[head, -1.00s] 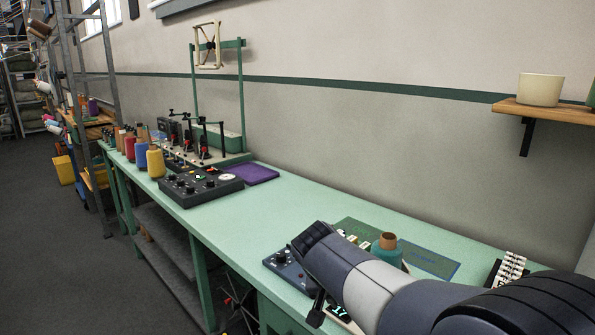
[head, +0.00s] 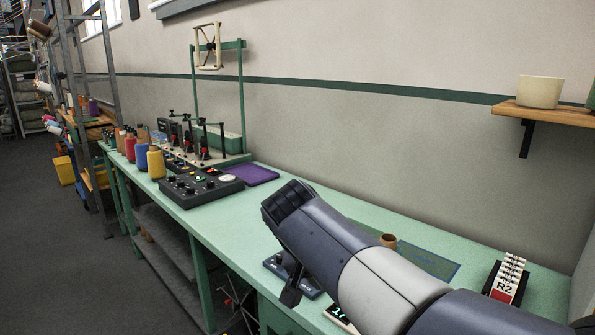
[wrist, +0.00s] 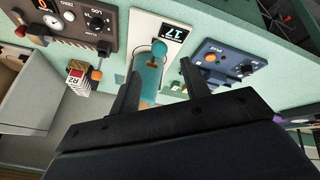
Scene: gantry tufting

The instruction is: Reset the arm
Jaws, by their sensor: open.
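My arm crosses the lower right of the head view. My gripper (wrist: 160,64) is open and empty in the wrist view, its two dark fingers apart. A teal yarn cone (wrist: 148,76) shows between the fingers in the wrist picture, apart from them as far as I can tell. It appears to be on a pale scale (wrist: 172,30) with a lit display. In the head view the scale's display corner (head: 340,318) shows, and only the cone's brown top (head: 388,240) rises behind my arm.
A blue control box (head: 292,274) lies by my arm on the green bench (head: 225,215). A rack marked R2 (head: 506,280) stands at right. Yarn cones (head: 155,162), a black control panel (head: 195,187) and a purple pad (head: 250,175) stand farther left. A shelf with a pot (head: 540,92) is on the wall.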

